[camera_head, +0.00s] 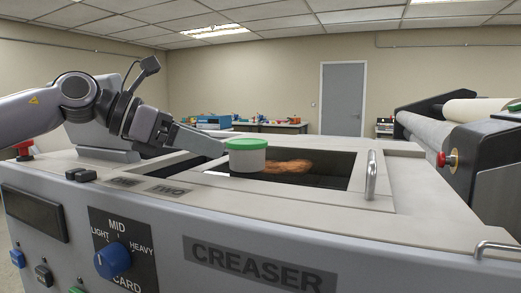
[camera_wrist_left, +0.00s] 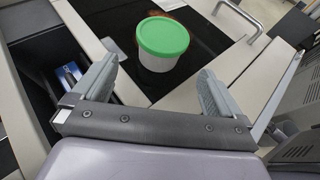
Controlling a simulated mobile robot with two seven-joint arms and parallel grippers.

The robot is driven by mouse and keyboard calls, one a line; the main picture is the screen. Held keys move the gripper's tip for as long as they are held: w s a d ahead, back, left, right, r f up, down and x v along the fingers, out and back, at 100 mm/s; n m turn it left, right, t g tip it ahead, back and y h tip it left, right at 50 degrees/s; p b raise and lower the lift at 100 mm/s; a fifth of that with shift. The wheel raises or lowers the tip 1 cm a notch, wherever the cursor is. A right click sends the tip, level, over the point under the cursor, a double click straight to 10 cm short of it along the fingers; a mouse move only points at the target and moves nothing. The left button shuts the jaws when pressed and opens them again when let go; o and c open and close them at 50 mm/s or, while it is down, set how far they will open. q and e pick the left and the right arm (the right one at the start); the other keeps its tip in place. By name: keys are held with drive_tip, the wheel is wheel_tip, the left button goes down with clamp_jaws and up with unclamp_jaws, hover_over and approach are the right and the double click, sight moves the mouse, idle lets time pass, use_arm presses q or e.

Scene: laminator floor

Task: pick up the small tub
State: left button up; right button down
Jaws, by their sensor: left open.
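The small tub (camera_head: 247,158) is white with a green lid. It stands upright over the dark window in the top of the creaser, near the middle of the head view. It also shows in the left wrist view (camera_wrist_left: 162,42), on the dark surface beyond the fingertips. My left gripper (camera_head: 212,146) comes in from the left, close to the tub's left side. In the left wrist view its two fingers (camera_wrist_left: 158,76) are spread wide with nothing between them, and the tub lies just ahead of the gap. My right gripper is in neither view.
A brown, lumpy thing (camera_head: 288,166) lies right of the tub. A metal handle (camera_head: 371,175) rises at the window's right edge. The creaser's front panel (camera_head: 200,235) has a blue knob (camera_head: 112,260). A machine with a roller (camera_head: 440,130) stands at the right.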

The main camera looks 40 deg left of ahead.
sight(239, 153)
use_arm(q)
drive_tip(key=shift+w, duration=0.5)
drive_tip(key=shift+p+x, duration=0.4)
drive_tip(key=shift+x, duration=0.45)
drive_tip(key=x, duration=0.1)
drive_tip(key=p+x, duration=0.1)
drive_tip(key=x, duration=0.1)
drive_tip(key=shift+d+f, duration=0.2)
drive_tip(key=shift+d, duration=0.2)
drive_tip(key=shift+p+x, duration=0.35)
drive_tip(key=shift+x, duration=0.4)
drive_tip(key=shift+a, duration=0.1)
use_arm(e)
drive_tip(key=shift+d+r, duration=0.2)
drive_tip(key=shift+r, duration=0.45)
use_arm(q)
drive_tip(key=c, duration=1.1)
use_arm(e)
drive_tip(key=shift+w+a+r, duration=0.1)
